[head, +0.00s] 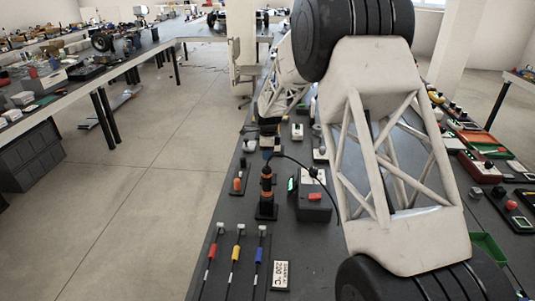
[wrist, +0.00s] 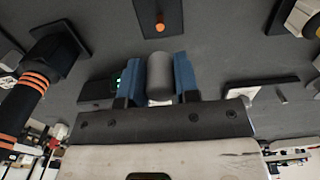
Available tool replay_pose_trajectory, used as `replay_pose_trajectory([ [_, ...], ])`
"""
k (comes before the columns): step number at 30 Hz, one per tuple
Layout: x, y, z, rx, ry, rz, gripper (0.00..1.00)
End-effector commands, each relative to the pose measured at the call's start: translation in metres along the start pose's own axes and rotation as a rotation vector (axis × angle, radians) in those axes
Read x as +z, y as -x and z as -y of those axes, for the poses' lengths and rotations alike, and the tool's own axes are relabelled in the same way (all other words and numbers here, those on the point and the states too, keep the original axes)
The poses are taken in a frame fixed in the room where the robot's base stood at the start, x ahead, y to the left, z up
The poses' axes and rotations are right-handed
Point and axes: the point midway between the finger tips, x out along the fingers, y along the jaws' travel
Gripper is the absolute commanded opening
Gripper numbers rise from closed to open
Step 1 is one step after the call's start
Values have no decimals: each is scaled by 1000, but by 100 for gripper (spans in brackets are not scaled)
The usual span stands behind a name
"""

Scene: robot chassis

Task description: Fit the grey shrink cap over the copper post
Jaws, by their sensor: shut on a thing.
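My gripper (wrist: 160,85) has two blue fingers closed on the sides of the grey shrink cap (wrist: 160,72) in the wrist view. The cap's rounded end shows between them; its other end is hidden. The copper post (wrist: 159,24) is a small orange cylinder on a dark plate, beyond the cap at the top of the wrist view. A gap shows between cap and post in that view. In the head view, my gripper (head: 267,153) is small and dark over the bench, and the cap cannot be made out there. An orange-red piece (head: 238,184) on a dark plate stands left below it.
A black tool with orange bands (head: 266,190) stands upright close to my gripper. It also shows at the left of the wrist view (wrist: 33,84). Several coloured-sleeve cables (head: 236,253) lie at the front.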

Motion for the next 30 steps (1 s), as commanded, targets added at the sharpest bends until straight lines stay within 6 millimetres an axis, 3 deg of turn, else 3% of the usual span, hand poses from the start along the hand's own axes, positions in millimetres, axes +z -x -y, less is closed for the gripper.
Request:
replay_pose_trajectory([
  [30,0,-55,0,1,0,0,7],
])
